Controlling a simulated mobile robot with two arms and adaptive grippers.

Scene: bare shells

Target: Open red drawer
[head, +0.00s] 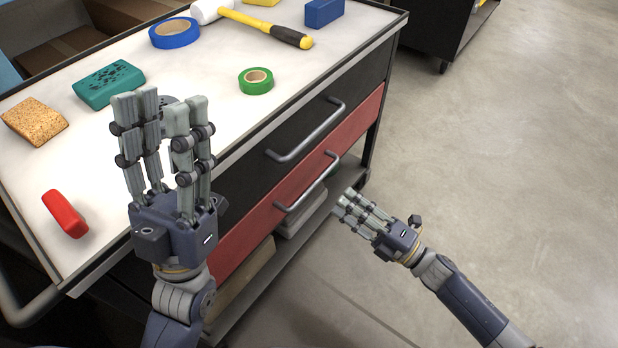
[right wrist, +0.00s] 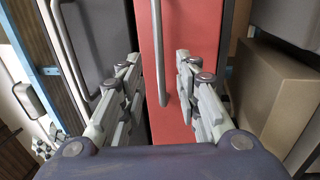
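The red drawer (head: 362,119) is the lower drawer of the cart, below a black drawer. Its front looks flush with the black one, so it appears shut. It has a grey bar handle (head: 308,184), which also shows in the right wrist view (right wrist: 158,50). My right gripper (head: 348,204) is in front of the red drawer, near the handle's lower part. In the right wrist view its fingers (right wrist: 158,80) are spread, with the handle bar in line between them and not gripped. My left gripper (head: 160,104) is open and empty, fingers up, over the cart top's front edge.
The black drawer (head: 255,160) has its own bar handle (head: 305,131). The cart top (head: 190,75) holds tape rolls, a mallet, a sponge and several blocks. Boxes (right wrist: 275,90) sit on the shelf below. The floor (head: 500,180) to the right is clear.

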